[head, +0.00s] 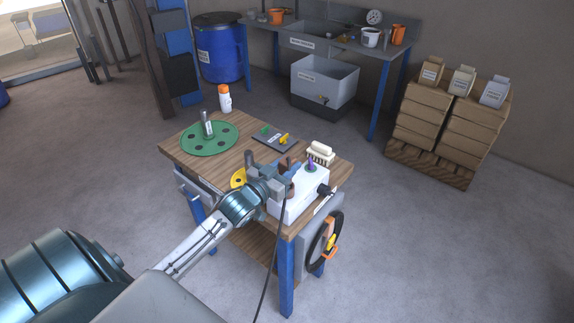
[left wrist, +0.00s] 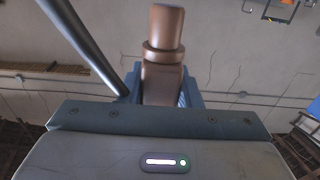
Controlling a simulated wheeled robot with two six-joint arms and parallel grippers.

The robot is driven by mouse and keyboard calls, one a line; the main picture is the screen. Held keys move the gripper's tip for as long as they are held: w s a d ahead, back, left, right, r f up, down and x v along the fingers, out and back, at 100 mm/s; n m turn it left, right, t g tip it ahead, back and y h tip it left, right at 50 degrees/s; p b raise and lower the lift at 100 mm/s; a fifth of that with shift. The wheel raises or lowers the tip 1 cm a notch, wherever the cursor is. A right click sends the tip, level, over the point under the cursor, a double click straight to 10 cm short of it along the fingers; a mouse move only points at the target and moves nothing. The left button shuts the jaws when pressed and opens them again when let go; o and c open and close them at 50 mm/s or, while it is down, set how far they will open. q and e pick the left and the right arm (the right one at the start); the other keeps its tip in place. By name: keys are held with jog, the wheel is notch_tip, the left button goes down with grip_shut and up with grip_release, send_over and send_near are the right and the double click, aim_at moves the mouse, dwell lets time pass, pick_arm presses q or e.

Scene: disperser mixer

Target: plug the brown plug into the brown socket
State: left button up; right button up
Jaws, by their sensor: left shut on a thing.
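My left gripper (head: 284,170) is shut on the brown plug (head: 285,162) over the near right part of the wooden table. In the left wrist view the brown plug (left wrist: 163,45) stands out from between the fingers, with a wide collar and a rounded end. A white box (head: 300,200) sits right beside and below the gripper. A reddish-brown piece (head: 291,190) on it, partly hidden by the gripper, looks like the brown socket. I cannot tell whether plug and socket touch. My right gripper is in neither view.
On the box are a purple part (head: 311,166) and a black side knob (head: 326,191). A green disc (head: 209,139), a dark panel (head: 275,138), a cream-coloured block (head: 320,152) and a yellow disc (head: 238,178) lie around. A black cable (head: 271,260) hangs past the table's front.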

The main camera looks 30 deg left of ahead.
pick_arm(q)
jog(key=shift+f+b, duration=1.3)
jog(key=shift+f, duration=0.85)
jog(key=o, duration=1.1)
jog(key=shift+s, duration=0.1)
jog(key=shift+s+a, duration=0.1)
jog(key=shift+s, duration=0.4)
jog(key=shift+s+a+b, duration=0.15)
jog(key=shift+s+b, duration=1.05)
jog(key=shift+s, duration=1.2)
jog(key=shift+s+a+b, duration=0.15)
jog(key=shift+s+b, duration=1.05)
jog(key=shift+s, duration=1.2)
